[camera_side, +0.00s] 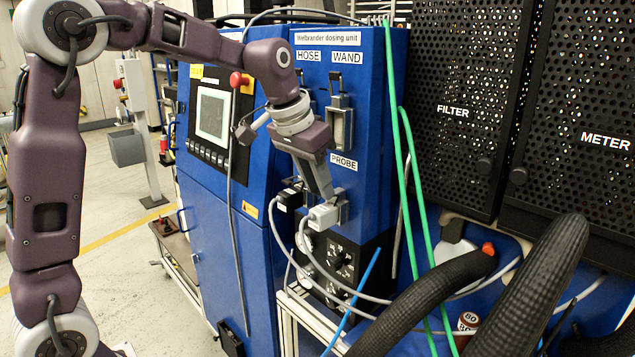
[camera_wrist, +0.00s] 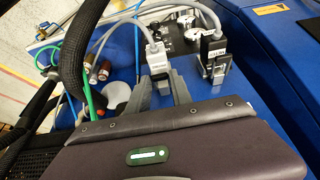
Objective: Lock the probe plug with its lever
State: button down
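The probe plug (camera_side: 324,214) is light grey with a grey cable and sits at the socket under the PROBE label (camera_side: 343,162) on the blue cabinet. The plug also shows in the wrist view (camera_wrist: 157,59), just beyond my fingertips. A metal bracket or lever (camera_side: 342,204) stands at its right, partly hidden; its exact position is unclear. My gripper (camera_side: 325,193) reaches down to the plug from above left. In the wrist view, my two fingers (camera_wrist: 160,82) stand apart on either side of the plug's near end. Whether they touch it is unclear.
A black plug (camera_side: 290,198) sits close on the left, also in the wrist view (camera_wrist: 212,50). The WAND socket (camera_side: 341,122) is above. Grey cables hang below. Green hoses (camera_side: 404,170) and thick black hoses (camera_side: 430,295) run on the right.

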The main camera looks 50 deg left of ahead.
jog(key=shift+s+f+t, duration=0.3)
jog(key=shift+f+t, duration=0.1)
jog(key=shift+t, duration=0.5)
jog(key=shift+s+f+t, duration=0.1)
jog(key=shift+f+t, duration=0.1)
jog(key=shift+t, duration=0.4)
jog(key=c, duration=1.1)
grip_release()
jog(key=shift+c, duration=0.2)
jog(key=v, duration=0.7)
